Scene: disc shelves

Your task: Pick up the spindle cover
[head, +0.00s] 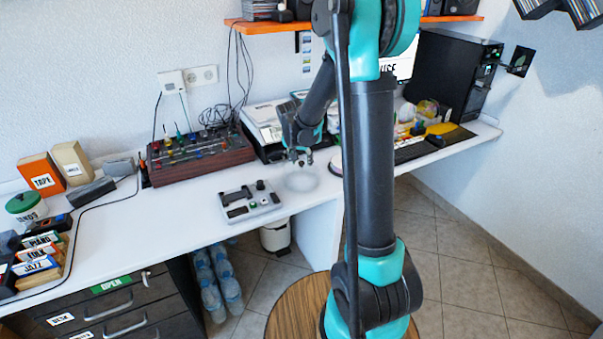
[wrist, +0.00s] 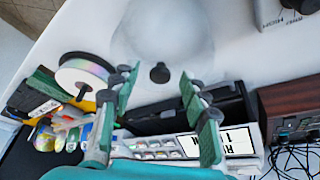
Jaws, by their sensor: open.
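The spindle cover (wrist: 160,35) is a clear, faint dome with a black knob on top. In the head view the cover (head: 300,181) stands on the white desk below my gripper (head: 299,157). In the wrist view my gripper (wrist: 158,74) is open and empty, and the knob appears between its two fingertips. I cannot tell how far above the knob the tips are. A disc spindle (wrist: 84,78) with a shiny disc on top stands to the left of the cover in the wrist view.
A grey control box (head: 250,203) lies to the left of the cover. A brown mixer (head: 200,151) and a white-topped device (head: 265,120) stand at the wall. My arm hides part of the desk on the right. The desk's front edge is close to the cover.

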